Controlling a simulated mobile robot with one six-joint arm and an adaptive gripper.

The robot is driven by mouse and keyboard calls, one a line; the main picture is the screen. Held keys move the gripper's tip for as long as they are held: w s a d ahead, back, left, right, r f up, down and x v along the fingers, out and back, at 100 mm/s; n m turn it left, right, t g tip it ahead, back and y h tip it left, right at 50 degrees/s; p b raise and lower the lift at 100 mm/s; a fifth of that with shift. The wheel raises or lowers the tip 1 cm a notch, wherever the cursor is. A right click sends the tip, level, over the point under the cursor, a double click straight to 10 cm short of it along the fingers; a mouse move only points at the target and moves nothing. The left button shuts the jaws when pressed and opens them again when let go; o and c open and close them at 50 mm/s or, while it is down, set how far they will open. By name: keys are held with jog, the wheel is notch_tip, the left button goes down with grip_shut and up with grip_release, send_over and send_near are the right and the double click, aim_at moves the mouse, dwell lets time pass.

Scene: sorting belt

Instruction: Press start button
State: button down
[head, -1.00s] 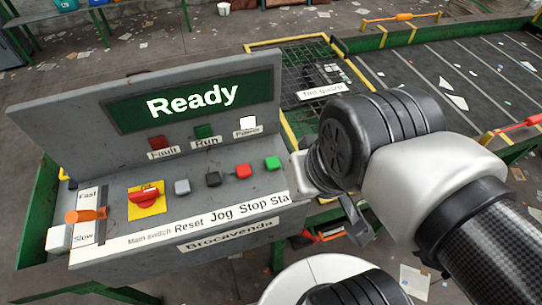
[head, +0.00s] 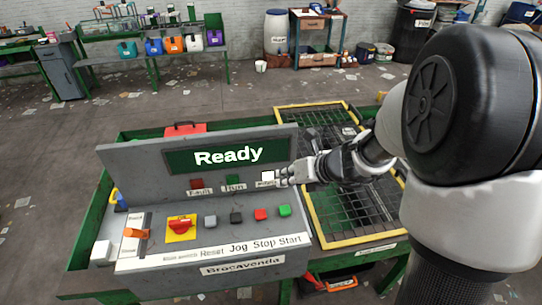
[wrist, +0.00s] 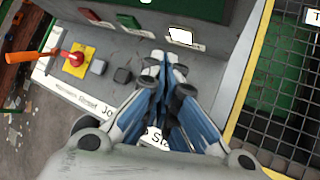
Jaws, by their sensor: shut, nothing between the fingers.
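The green start button (head: 284,210) is at the right end of the button row on the grey control panel (head: 140,160), above the printed word "Start". My gripper (head: 284,178) is shut and empty. In the head view it shows just above the start button in the picture, by the lit white power lamp (head: 267,176); its height over the panel is hard to tell. In the wrist view my gripper (wrist: 162,62) points at the panel, and its fingers hide the start and stop buttons. The display (head: 228,156) reads "Ready".
Left of the start button are the red stop button (head: 260,214), black jog button (head: 236,217), grey reset button (head: 210,221) and red main switch (head: 180,226). An orange speed lever (head: 136,234) is at the left. A yellow-edged mesh guard (head: 330,225) lies to the right.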

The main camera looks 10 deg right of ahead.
aim_at(288, 208)
jog(key=m, duration=0.1)
jog(key=d+f+m, duration=0.1)
jog(key=shift+w+d+f+m, duration=0.1)
jog(key=shift+w+d+m, duration=0.15)
jog(key=shift+w+m, duration=0.1)
notch_tip(288, 208, down, 9)
jog(key=b, duration=0.8)
dwell(1.2)
jog(key=shift+f+b, duration=0.3)
jog(key=shift+b, duration=0.1)
jog(key=shift+f+b, duration=0.45)
jog(key=shift+f, duration=0.15)
dwell(0.5)
jog(key=shift+r, duration=0.15)
jog(key=shift+r+p, duration=0.85)
jog(key=shift+p, duration=0.1)
